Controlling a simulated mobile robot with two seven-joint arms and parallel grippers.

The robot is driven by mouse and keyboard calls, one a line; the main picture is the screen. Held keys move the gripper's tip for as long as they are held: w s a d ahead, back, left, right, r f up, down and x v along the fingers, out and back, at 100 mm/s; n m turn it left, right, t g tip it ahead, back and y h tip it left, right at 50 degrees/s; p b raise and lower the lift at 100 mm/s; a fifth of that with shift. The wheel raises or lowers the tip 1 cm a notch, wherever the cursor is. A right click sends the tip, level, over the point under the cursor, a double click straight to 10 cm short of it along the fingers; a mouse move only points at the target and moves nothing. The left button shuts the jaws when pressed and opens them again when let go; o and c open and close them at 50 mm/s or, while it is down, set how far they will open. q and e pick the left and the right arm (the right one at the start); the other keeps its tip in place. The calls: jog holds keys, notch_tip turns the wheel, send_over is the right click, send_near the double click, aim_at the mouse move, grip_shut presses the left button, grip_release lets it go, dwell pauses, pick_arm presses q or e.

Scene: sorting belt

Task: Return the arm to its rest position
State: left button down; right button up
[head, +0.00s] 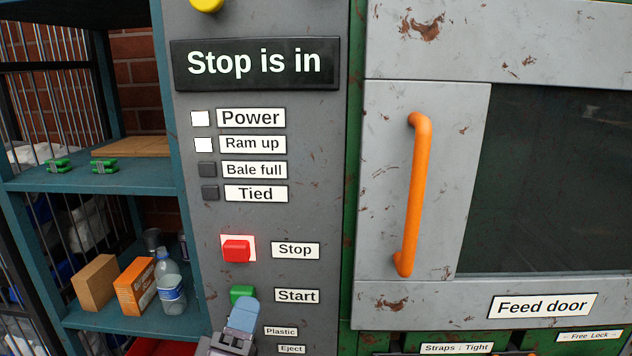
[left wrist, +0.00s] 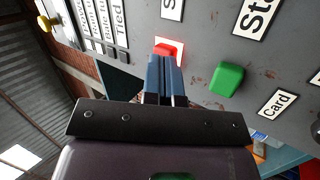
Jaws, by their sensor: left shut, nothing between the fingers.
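My left gripper (head: 243,308) is shut and empty in front of the grey control panel (head: 330,220). In the head view its blue fingertips overlap the lower edge of the green Start button (head: 241,292), below the red Stop button (head: 236,250). In the left wrist view the closed blue fingers (left wrist: 165,62) point at the panel, with the red button (left wrist: 168,48) just beyond the tips and the green button (left wrist: 227,78) beside them. I cannot tell whether the tips touch the panel. My right gripper is not in view.
The display (head: 255,63) reads "Stop is in". The Power and Ram up lamps are white; Bale full and Tied are dark. An orange handle (head: 414,195) sticks out from the feed door at right. A blue shelf (head: 130,178) with boxes and a bottle stands at left.

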pick_arm(q)
jog(key=s+a+f+m+g+y, duration=0.1)
jog(key=a+f+m+g, duration=0.25)
jog(key=f, duration=0.35)
jog(key=s+a+f+m+g+y, duration=0.1)
jog(key=a+f+m+g, duration=0.1)
jog(key=f+m, duration=0.4)
jog(key=s+a+f+m+g+y, duration=0.1)
jog(key=s+a+f+m+g, duration=0.15)
jog(key=f, duration=0.55)
jog(key=s+a+f+g+y, duration=0.1)
jog(key=s+a+f+g, duration=0.1)
jog(key=s+a+f, duration=0.2)
jog(key=s+a+f+m+g+y, duration=0.1)
jog(key=s+a+f, duration=0.3)
jog(key=s+f, duration=0.4)
jog(key=shift+s+a+f+g+y, duration=0.2)
jog(key=shift+s+a+g+y, duration=0.15)
jog(key=shift+s+g+y, duration=0.25)
